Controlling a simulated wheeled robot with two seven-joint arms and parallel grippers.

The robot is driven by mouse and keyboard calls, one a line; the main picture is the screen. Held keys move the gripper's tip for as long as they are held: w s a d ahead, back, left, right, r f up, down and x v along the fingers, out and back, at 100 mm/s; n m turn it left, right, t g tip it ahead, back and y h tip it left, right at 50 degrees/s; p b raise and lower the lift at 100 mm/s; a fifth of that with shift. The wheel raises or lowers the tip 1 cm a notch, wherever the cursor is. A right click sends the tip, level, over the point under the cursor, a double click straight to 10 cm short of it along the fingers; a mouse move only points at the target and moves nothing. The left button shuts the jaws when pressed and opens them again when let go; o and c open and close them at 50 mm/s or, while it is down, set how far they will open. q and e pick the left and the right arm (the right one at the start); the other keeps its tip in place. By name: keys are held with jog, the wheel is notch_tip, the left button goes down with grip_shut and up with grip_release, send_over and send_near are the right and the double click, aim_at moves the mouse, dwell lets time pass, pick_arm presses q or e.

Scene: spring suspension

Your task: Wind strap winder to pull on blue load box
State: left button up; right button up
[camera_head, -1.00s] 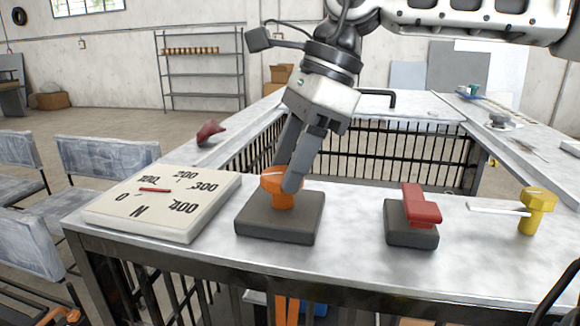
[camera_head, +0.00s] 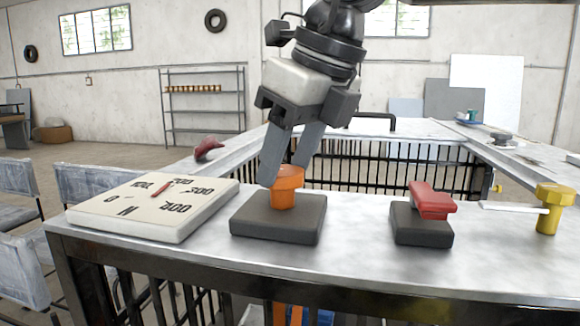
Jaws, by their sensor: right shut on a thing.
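The orange strap winder (camera_head: 287,197) stands on a dark square base (camera_head: 278,226) on the metal bench. My right gripper (camera_head: 286,172) reaches down from above with its two fingers on either side of the winder's top, shut on it. An orange strap (camera_head: 288,314) hangs below the bench edge under the winder. A blue box (camera_head: 322,317), likely the load box, shows only partly at the bottom edge. The force dial (camera_head: 135,205) lies left of the winder, its red needle (camera_head: 162,187) pointing up between the printed numbers. My left gripper is not in view.
A red lever (camera_head: 432,200) on a dark block (camera_head: 420,224) stands right of the winder. A yellow knob with a pale handle (camera_head: 549,207) stands at the far right. A dark red object (camera_head: 208,149) lies behind the dial. The bench between base and block is clear.

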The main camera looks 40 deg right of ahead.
jog(key=shift+m+h, duration=0.3)
jog(key=shift+m, duration=0.5)
jog(key=shift+r+b, duration=0.1)
jog(key=shift+b, duration=0.2)
jog(key=o, duration=1)
jog(key=p+v, duration=0.2)
jog(key=v, duration=1.4)
jog(key=shift+a, duration=0.2)
